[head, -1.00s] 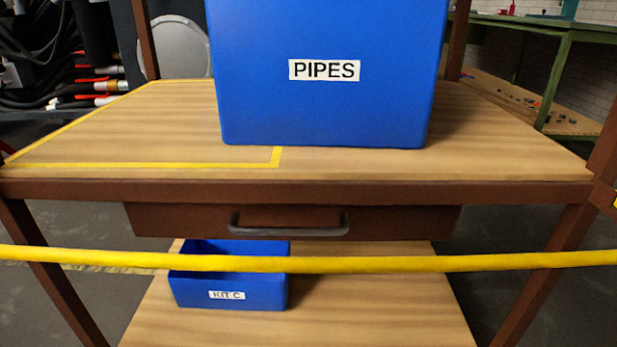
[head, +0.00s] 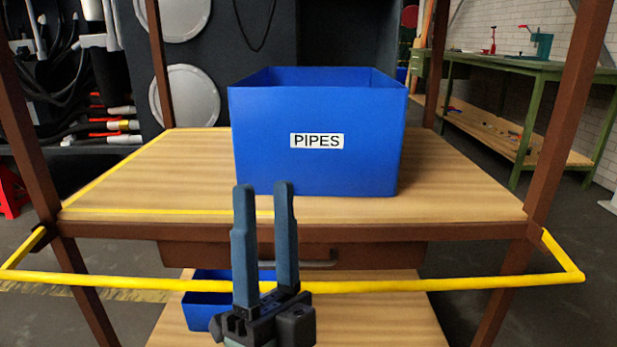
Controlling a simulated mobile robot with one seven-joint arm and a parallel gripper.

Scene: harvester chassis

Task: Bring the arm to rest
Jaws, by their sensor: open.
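My gripper (head: 264,190) is in the head view at the lower middle, its two dark blue-grey fingers pointing up. The fingers stand apart with nothing between them. The gripper shows in front of the yellow rail and the workbench's front edge, and its fingertips overlap the lower left of the blue PIPES bin in the picture. It hides part of the drawer and of the small blue bin on the lower shelf.
The blue PIPES bin (head: 316,165) stands on the wooden bench top (head: 170,180). A yellow rail (head: 420,286) runs across the front. A small blue bin (head: 203,312) sits on the lower shelf. A green bench (head: 520,72) stands at the back right.

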